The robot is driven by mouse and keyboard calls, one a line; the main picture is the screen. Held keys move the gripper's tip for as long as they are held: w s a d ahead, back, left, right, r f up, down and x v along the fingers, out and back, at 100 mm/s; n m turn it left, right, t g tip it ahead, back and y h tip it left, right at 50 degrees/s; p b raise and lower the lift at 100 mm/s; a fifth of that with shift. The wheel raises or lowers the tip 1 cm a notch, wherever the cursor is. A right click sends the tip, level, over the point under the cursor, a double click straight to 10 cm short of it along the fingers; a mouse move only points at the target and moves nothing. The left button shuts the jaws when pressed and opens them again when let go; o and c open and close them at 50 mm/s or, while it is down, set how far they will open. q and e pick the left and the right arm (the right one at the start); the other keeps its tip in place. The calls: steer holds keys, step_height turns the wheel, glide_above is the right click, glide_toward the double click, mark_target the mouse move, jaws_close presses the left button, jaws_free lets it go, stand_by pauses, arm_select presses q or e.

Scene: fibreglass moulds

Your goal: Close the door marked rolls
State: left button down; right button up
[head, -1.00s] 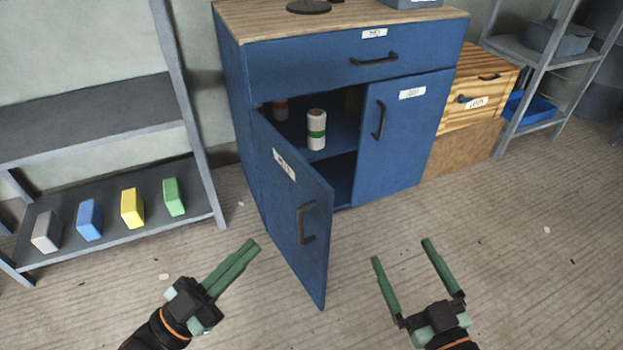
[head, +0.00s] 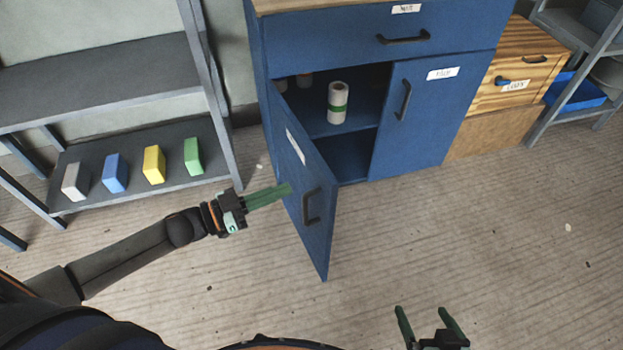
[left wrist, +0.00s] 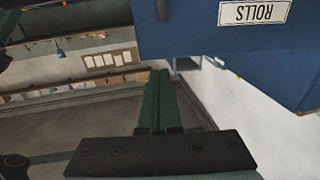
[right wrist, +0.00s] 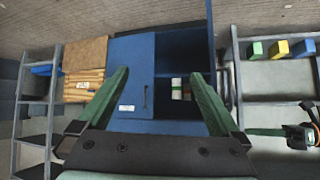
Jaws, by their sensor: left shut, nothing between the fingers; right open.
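The door marked rolls (head: 306,190) is the blue cabinet's left door. It stands ajar, swung out towards me, with a black handle (head: 312,206) on its outer face. Its ROLLS label (left wrist: 254,12) is readable in the left wrist view. My left gripper (head: 288,188) is shut and empty, its tips at the door's outer face; I cannot tell whether they touch. In the left wrist view its fingers (left wrist: 158,74) lie together below the blue panel. My right gripper (head: 421,309) is open and empty, low in front of the cabinet; its spread fingers show in the right wrist view (right wrist: 160,72).
The cabinet's right door (head: 425,105) is shut. A white roll with a green band (head: 338,103) stands inside on the shelf. A grey rack (head: 115,62) with several coloured blocks stands left. A wooden drawer unit (head: 520,68) stands right. The floor before the cabinet is clear.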

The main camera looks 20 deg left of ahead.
mark_target(324, 175)
arm_select(q)
steer(key=b+x, duration=0.1)
steer(key=x, duration=0.6)
steer(key=shift+w+d, duration=0.15)
steer(key=shift+d, duration=0.05)
arm_select(e)
steer(key=w+r+t, duration=0.2)
steer(key=w+r, duration=0.2)
steer(key=r, duration=0.1)
steer(key=shift+r+n+t+y, duration=0.3)
steer(key=shift+r+t, duration=0.05)
steer(key=shift+t, duration=0.05)
arm_select(q)
steer(key=shift+d, duration=0.1)
arm_select(e)
steer(key=shift+w+d, duration=0.1)
